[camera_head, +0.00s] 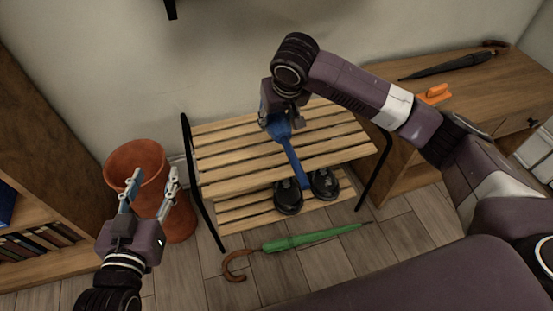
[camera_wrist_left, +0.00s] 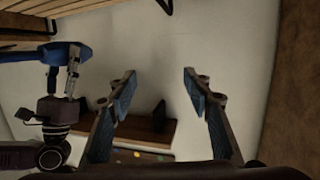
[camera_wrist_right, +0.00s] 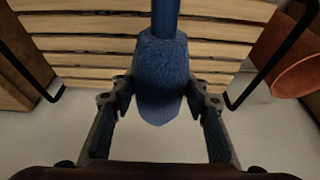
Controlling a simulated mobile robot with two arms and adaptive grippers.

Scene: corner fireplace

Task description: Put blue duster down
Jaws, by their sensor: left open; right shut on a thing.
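The blue duster (camera_head: 287,150) is over the slatted wooden rack (camera_head: 225,150), its thin end pointing down toward the front. My right gripper (camera_head: 280,120) is shut on the duster's wide end. In the right wrist view the duster (camera_wrist_right: 163,80) is between the two fingers (camera_wrist_right: 160,100), with the rack's slats behind it. I cannot tell whether the duster touches the slats. My left gripper (camera_head: 148,185) is open and empty in front of the terracotta pot (camera_head: 135,158). In the left wrist view its fingers (camera_wrist_left: 160,85) are apart with nothing between them.
Black shoes (camera_head: 322,184) stand on the rack's lower shelf. A green umbrella (camera_head: 310,238) lies on the floor in front. A wooden cabinet (camera_head: 470,85) at right holds a black umbrella (camera_head: 450,66) and an orange brush (camera_head: 436,94). A bookshelf (camera_head: 40,150) stands at left.

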